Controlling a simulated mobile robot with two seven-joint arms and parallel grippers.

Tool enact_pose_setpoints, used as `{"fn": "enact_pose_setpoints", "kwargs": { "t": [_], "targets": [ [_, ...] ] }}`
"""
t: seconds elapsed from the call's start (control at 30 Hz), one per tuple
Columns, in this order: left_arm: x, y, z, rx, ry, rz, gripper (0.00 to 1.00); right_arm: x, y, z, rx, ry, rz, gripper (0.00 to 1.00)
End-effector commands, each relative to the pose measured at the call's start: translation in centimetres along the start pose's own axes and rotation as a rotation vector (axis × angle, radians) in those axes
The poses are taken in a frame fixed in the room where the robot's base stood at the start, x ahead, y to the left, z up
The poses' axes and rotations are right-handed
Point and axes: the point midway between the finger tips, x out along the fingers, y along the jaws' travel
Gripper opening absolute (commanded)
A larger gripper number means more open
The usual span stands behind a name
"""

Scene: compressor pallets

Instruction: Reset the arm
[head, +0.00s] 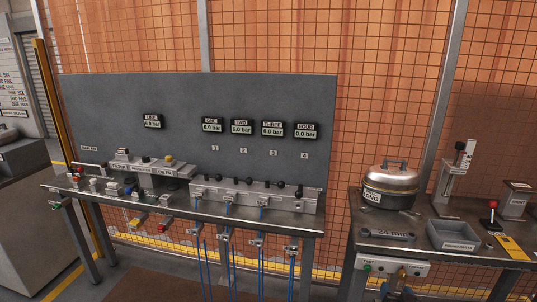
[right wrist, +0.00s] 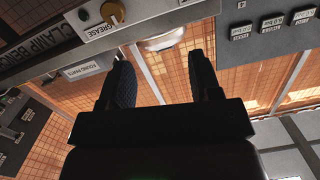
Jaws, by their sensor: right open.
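My right gripper (right wrist: 158,62) shows in the right wrist view as two dark fingers, spread apart with nothing between them. The underside and front of a bench lie beyond the fingertips, with a panel marked GREASE and a label reading CLAMP BENCH. In the head view, a small dark shape at the bottom edge under the right bench may be part of this gripper, but it is too small to tell. My left gripper is in neither view.
A long bench (head: 275,219) with valves and hanging blue hoses stands before a grey gauge board (head: 110,115). The right bench (head: 372,225) holds a round metal pot (head: 390,188), a grey tray (head: 453,235) and a red-knobbed lever (head: 492,212). An orange mesh fence stands behind.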

Motion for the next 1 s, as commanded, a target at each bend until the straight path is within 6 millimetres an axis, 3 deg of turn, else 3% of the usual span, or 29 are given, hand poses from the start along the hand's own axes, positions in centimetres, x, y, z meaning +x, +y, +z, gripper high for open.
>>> {"fn": "enact_pose_setpoints", "kwargs": {
  "t": [0.17,0.4,0.7,0.83,1.0],
  "targets": [
    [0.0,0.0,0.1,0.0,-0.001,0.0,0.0,-4.1,-1.7,-0.3,-0.101,-0.079,-0.065,0.58],
    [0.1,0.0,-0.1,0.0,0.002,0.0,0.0,-13.5,-3.5,1.4,-0.229,-0.221,-0.133,0.58],
    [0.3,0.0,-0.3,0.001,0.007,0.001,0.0,-25.5,-4.0,4.6,-0.289,-0.364,-0.18,0.58],
    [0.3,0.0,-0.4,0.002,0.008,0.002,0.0,-29.2,-3.2,6.8,-0.289,-0.434,-0.178,0.58],
    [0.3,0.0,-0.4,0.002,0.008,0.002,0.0,-31.5,-2.0,8.2,-0.29,-0.482,-0.163,0.58]
  ]
}}
